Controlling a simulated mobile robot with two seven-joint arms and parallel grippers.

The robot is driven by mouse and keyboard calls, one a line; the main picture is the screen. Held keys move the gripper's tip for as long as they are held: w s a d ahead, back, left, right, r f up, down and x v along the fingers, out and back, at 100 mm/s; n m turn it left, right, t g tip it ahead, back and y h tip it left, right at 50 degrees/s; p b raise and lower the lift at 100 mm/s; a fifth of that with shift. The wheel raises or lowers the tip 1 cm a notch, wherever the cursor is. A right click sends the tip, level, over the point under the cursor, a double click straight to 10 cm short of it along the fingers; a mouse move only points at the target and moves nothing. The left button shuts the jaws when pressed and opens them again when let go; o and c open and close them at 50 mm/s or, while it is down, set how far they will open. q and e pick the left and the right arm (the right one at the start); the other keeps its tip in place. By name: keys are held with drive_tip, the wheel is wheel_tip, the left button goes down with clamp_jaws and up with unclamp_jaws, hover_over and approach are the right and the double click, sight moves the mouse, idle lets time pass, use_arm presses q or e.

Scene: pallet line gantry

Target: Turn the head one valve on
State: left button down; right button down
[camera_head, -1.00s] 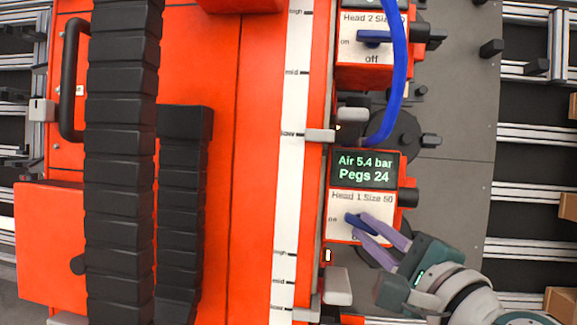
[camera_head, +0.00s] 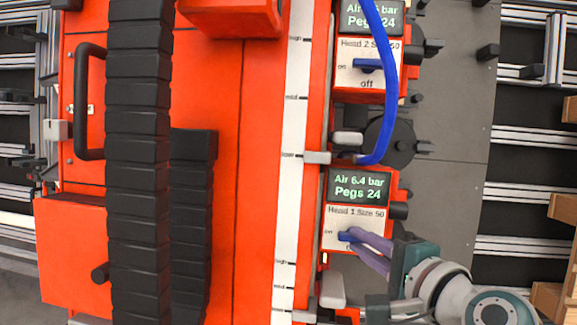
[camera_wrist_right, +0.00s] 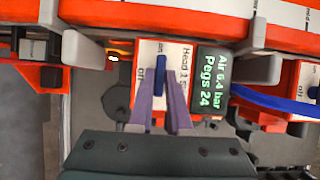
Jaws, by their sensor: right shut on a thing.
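The head one valve is a blue lever (camera_head: 345,236) on the white "Head 1 Size 50" plate of an orange box. Its end lies close to the "on" mark at the plate's left. My right gripper (camera_head: 352,240) comes in from the lower right, its purple fingers shut on the lever and hiding part of it. In the right wrist view, the lever (camera_wrist_right: 159,78) stands straight between the fingers (camera_wrist_right: 160,95), lined up across the plate. The display (camera_head: 359,188) above reads Air 6.4 bar, Pegs 24. My left gripper is not in view.
A similar Head 2 box with its own blue lever (camera_head: 368,64) sits above. A blue hose (camera_head: 390,95) hangs between the boxes. Grey blocks (camera_head: 331,290) stick out near the valve's lower left. Grey plate (camera_head: 450,200) lies open at right.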

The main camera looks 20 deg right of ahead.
drive_tip(key=c, duration=0.9)
unclamp_jaws()
drive_tip(key=shift+o, duration=0.2)
drive_tip(key=shift+s, duration=0.1)
drive_tip(key=p+v, duration=0.2)
drive_tip(key=v, duration=0.7)
drive_tip(key=shift+s+r, duration=0.2)
drive_tip(key=shift+s, duration=0.15)
drive_tip(key=shift+a, duration=0.1)
